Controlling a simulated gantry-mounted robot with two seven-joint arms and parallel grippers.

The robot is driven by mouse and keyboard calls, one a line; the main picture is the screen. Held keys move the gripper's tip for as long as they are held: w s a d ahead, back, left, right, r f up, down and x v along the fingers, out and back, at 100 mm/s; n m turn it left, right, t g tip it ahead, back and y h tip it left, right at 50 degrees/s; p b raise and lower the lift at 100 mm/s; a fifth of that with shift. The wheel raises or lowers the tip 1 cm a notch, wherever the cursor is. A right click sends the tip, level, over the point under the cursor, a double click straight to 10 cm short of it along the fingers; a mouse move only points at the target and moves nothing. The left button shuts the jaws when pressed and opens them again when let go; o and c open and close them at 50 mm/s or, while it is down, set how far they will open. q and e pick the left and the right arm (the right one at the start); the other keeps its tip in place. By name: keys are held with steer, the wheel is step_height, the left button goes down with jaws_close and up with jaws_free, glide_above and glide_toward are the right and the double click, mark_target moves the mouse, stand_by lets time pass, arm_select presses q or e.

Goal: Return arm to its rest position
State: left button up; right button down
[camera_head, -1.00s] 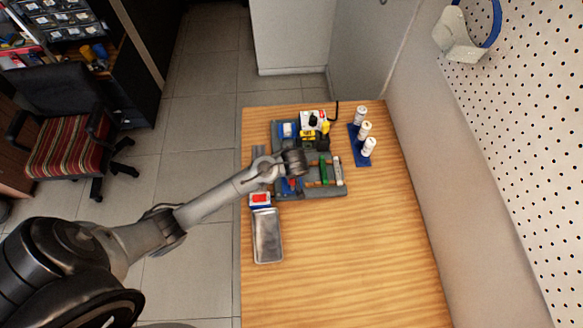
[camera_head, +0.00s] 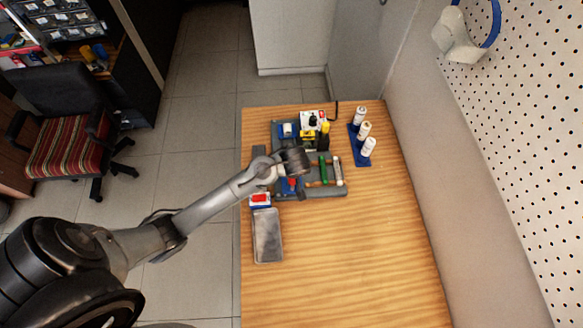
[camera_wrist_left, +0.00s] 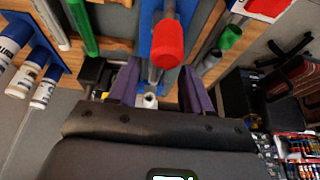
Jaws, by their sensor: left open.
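My left arm reaches in from the left in the head view, and its wrist end (camera_head: 293,161) is over the grey tool board on the wooden table. Its fingers are hidden there. In the left wrist view my left gripper (camera_wrist_left: 157,68) is open, with two purple fingers apart. A red-ended tool (camera_wrist_left: 168,43) on a blue holder shows beyond the gap between them; I cannot tell if it touches a finger. The red and blue piece also shows below the wrist in the head view (camera_head: 291,184). My right gripper is not in view.
The grey tool board (camera_head: 330,193) holds several tools, some green-handled. A blue rack (camera_head: 353,145) with three white bottles stands to its right. A grey tray (camera_head: 267,237) lies in front. The table's near part (camera_head: 345,270) is clear. A wall and pegboard bound the right side.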

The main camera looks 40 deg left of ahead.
arm_select(q)
steer(key=v, duration=0.6)
steer(key=shift+s+r, duration=0.15)
steer(key=shift+r, duration=0.1)
steer(key=s+d+g+h+p, duration=0.3)
steer(key=s+p, duration=0.5)
steer(key=s, duration=0.8)
step_height(320, 180, up, 11)
steer(key=s+d+m+t+p, duration=0.2)
steer(key=m+t, duration=0.1)
steer(key=m, duration=0.8)
steer(key=shift+s+f+t, duration=0.2)
steer(key=shift+s+t, duration=0.05)
steer(key=shift+t, duration=0.05)
steer(key=shift+d, duration=0.1)
